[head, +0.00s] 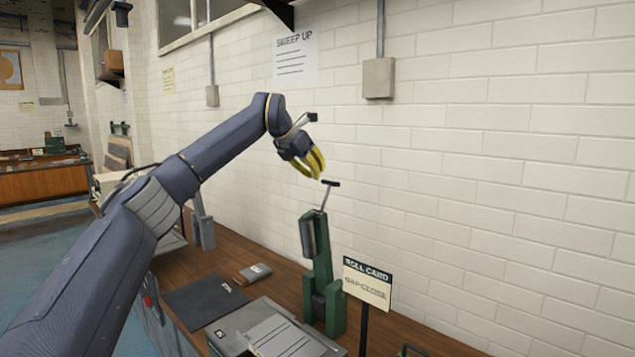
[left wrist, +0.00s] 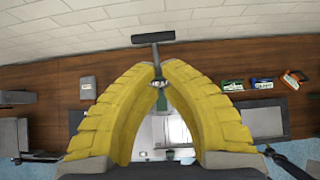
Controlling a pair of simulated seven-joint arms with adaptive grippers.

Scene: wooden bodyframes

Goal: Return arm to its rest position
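My left arm (head: 222,142) reaches from the lower left up to the middle of the head view. My left gripper (head: 316,171) has yellow fingers and is raised above the bench, pointing down. A green machine (head: 322,285) with a black T-handle (head: 331,183) stands on the bench just below and right of the fingertips. In the left wrist view the T-handle (left wrist: 153,38) shows beyond the fingertips (left wrist: 160,76), its shaft lined up with the gap between them. My right gripper is not in view.
The wooden bench (head: 405,337) runs along a white brick wall (head: 480,150). A "ROLL CARD" sign (head: 367,283) stands close right of the machine. A dark mat (head: 204,302), a small grey-brown block (head: 252,273) and a grey plate (head: 283,335) lie on the bench. The air above the mat is clear.

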